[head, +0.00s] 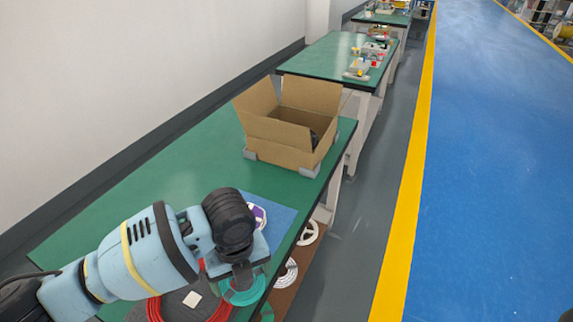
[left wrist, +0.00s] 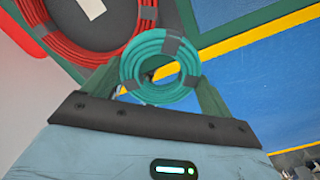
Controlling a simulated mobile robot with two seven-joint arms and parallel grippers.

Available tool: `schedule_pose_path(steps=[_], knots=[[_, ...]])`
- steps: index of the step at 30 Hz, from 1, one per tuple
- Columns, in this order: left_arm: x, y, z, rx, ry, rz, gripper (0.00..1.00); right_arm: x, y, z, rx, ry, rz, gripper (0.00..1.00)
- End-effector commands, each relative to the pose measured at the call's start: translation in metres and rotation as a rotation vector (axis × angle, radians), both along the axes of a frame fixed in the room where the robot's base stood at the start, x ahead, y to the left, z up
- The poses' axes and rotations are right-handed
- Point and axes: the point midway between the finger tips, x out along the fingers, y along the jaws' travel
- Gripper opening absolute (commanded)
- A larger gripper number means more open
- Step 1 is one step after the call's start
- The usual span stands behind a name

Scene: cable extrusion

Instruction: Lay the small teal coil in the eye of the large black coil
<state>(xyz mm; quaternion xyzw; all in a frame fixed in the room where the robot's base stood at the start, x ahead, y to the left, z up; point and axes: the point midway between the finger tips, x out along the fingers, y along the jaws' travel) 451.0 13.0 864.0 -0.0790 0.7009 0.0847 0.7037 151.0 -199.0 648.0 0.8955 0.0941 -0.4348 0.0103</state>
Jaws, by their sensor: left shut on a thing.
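My left gripper (head: 243,278) is shut on the small teal coil (head: 246,297) at the front right edge of the green table. In the left wrist view the teal coil (left wrist: 150,94) lies between the fingers, its round eye open and bands around its strands. My right gripper is not in view.
A red coil (head: 219,312) with a white label inside lies beside my left gripper; it also shows in the left wrist view (left wrist: 62,48). A blue mat (head: 281,218) carries a white and purple item. The table's left side is clear.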

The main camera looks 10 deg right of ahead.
Motion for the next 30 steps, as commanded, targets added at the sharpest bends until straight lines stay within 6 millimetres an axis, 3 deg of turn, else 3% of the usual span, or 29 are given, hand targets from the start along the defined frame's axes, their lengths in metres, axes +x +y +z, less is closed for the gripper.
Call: schedule_pose_path(steps=[13,30], knots=[[0.019,0.070,0.033,0.004,-0.016,0.905,0.61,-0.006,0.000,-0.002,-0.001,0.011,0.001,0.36],[0.021,0.151,0.081,-0.005,-0.027,2.069,0.61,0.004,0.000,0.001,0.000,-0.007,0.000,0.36]])
